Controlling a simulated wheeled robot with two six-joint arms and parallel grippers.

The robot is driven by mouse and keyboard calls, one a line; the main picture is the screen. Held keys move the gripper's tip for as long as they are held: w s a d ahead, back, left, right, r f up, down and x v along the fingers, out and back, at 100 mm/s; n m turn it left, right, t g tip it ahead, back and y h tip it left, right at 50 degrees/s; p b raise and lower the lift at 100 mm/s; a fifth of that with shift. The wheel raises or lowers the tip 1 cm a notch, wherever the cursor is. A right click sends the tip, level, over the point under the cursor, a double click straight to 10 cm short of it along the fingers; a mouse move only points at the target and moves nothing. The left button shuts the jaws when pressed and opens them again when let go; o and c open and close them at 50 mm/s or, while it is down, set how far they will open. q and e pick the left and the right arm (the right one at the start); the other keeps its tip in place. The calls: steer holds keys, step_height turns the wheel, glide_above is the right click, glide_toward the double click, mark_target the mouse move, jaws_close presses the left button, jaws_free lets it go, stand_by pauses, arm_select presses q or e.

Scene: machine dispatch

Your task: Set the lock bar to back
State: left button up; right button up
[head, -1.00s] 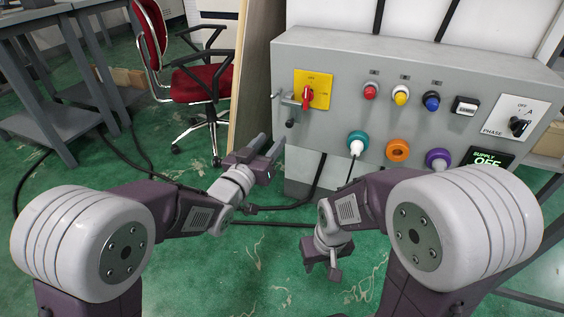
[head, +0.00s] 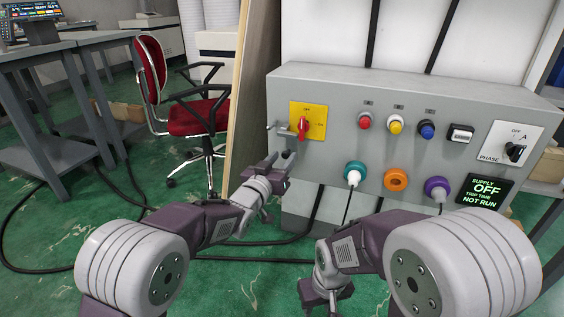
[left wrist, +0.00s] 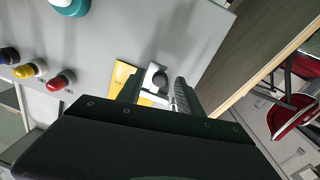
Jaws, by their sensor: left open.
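The lock bar (head: 283,131) is a small grey metal bar at the left end of the grey control panel (head: 400,85), beside the yellow plate (head: 320,113) with its red rotary switch (head: 303,126). My left gripper (head: 281,160) is open just below and in front of the bar, by the panel's left edge. In the left wrist view a grey metal fitting, apparently the bar (left wrist: 154,78), shows between the open fingers (left wrist: 157,92). I cannot tell whether they touch it. My right gripper (head: 325,292) hangs low at the bottom, away from the panel; its jaw opening is unclear.
Red, yellow and blue buttons, coloured sockets with plugged cables, a phase switch (head: 515,150) and a display (head: 486,191) reading supply off are on the panel. A wooden board (head: 250,90) stands close on the left, with a red chair (head: 195,115) beyond.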

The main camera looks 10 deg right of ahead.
arm_select(q)
jaws_close()
stand_by(1.4)
